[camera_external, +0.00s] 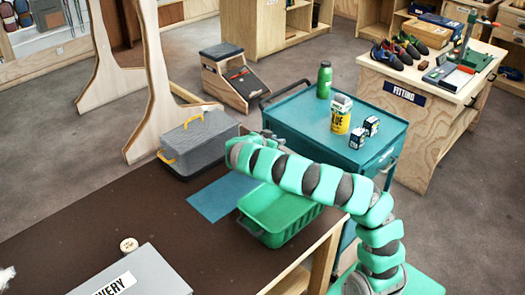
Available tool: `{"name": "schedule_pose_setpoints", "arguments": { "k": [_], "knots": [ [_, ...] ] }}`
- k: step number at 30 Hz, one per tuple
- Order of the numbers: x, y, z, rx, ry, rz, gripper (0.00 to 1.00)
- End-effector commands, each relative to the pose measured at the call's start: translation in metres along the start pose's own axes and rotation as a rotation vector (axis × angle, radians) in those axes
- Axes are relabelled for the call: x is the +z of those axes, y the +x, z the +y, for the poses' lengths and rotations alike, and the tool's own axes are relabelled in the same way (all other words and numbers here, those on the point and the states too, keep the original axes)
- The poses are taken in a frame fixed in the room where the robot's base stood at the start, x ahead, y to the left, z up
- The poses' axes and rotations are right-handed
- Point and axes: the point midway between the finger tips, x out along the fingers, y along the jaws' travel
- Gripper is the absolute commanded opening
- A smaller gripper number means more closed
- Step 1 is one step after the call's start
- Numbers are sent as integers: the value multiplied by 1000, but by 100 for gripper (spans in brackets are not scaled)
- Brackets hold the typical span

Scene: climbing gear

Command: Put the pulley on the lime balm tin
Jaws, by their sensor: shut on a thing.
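My gripper (268,137) is at the far end of my green and grey arm, above the area around the green crate (262,236) and the blue mat. It is small and partly hidden by my wrist. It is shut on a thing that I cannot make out. I cannot pick out the pulley or the lime balm tin for certain. A small round pale disc (129,245) with a dark mark lies on the brown table, apart from my gripper.
The brown table (110,215) holds a blue mat (222,197) and a grey lidded box (135,278). A grey case (200,138) with yellow latches stands behind. A teal cart (290,112) carries a green bottle (324,80), a yellow can (341,115) and small boxes (371,126).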

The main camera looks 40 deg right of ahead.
Motion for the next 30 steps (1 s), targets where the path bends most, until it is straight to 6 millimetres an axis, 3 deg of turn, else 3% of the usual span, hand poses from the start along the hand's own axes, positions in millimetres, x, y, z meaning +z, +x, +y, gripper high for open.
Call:
{"name": "schedule_pose_setpoints", "arguments": {
  "k": [9, 20, 26, 30],
  "knots": [
    [30, -40, -26, -307, -125, 8, 4],
    [40, -100, -51, -673, -273, 5, 4],
    [42, -155, -72, -921, -373, 1, 4],
    [53, -210, -97, -1129, -458, 0, 4]
  ]
}}
